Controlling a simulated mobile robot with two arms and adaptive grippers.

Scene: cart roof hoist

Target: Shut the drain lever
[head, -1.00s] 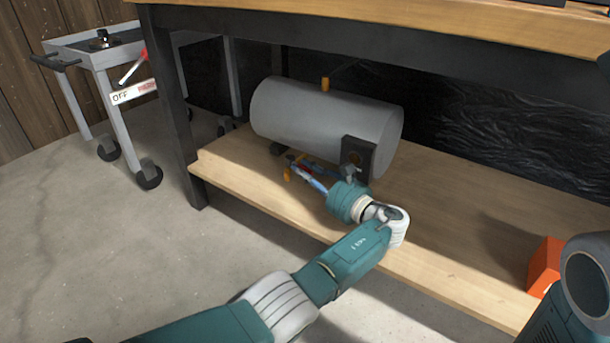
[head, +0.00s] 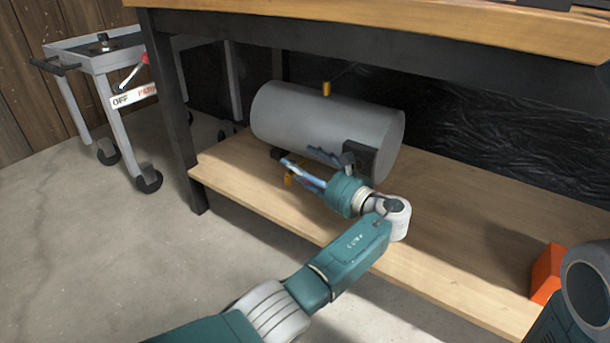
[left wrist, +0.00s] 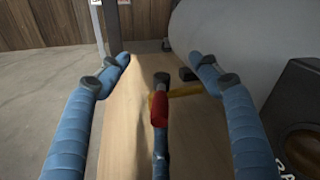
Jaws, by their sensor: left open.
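The drain lever's red grip (left wrist: 158,108) shows in the left wrist view, between the spread fingers of my left gripper (left wrist: 158,60). A yellow bar (left wrist: 187,90) is just beside the grip. A narrow blue part is in line below the grip; I cannot tell whether it is a finger. In the head view my left gripper (head: 297,157) is open, low in front of the grey tank (head: 310,115). I cannot tell whether any finger touches the lever. My right gripper is out of view.
The tank lies on the wooden lower shelf (head: 450,235) under the bench top (head: 420,22). A dark end block (head: 361,158) is close to my left gripper. An orange block (head: 547,272) is at the shelf's right. A grey cart (head: 75,58) stands left.

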